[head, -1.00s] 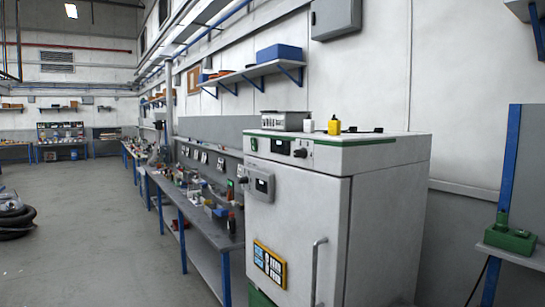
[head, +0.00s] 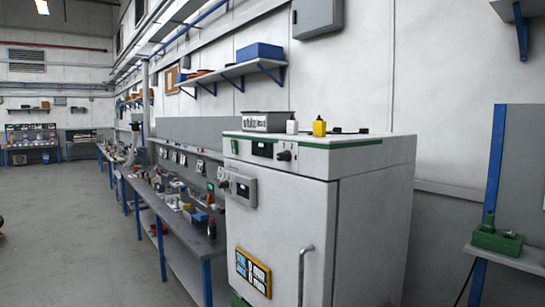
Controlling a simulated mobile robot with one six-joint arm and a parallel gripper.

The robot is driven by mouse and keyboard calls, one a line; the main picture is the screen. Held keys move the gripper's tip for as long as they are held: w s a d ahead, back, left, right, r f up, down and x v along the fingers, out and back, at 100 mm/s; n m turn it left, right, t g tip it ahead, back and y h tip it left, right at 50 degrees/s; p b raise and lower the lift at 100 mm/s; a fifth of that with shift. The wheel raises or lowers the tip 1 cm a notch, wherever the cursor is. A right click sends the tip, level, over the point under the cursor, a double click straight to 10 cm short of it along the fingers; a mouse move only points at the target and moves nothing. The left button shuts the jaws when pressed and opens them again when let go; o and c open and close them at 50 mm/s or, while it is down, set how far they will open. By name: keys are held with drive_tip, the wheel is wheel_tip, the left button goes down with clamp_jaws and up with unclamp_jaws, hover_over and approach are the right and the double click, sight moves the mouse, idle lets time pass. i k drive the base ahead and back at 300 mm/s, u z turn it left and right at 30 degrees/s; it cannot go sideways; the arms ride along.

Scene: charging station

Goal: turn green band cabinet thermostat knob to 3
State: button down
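The green band cabinet (head: 375,220) is a tall white unit at the right of centre, with a green stripe (head: 312,143) along its top edge. A dark knob (head: 284,155) sits on its upper front panel, to the right of a small dark display (head: 262,150). A grey box with a window (head: 243,189) is fixed to the upper left of the door, with another small dark knob (head: 224,184) at its left side. The numbers on both knobs are too small to read. My gripper is not in view.
A grey bin (head: 265,122), a white bottle and a yellow bottle (head: 319,127) stand on the cabinet. A long workbench (head: 190,229) with clutter runs along its left. A green device (head: 497,238) sits on a shelf at right. The floor at left (head: 75,235) is clear.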

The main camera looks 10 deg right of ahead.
sight(285, 156)
drive_tip(key=i, duration=0.9)
drive_tip(key=z, duration=2.1)
drive_tip(key=k, duration=1.4)
drive_tip(key=u, duration=1.25)
drive_tip(key=i, duration=0.75)
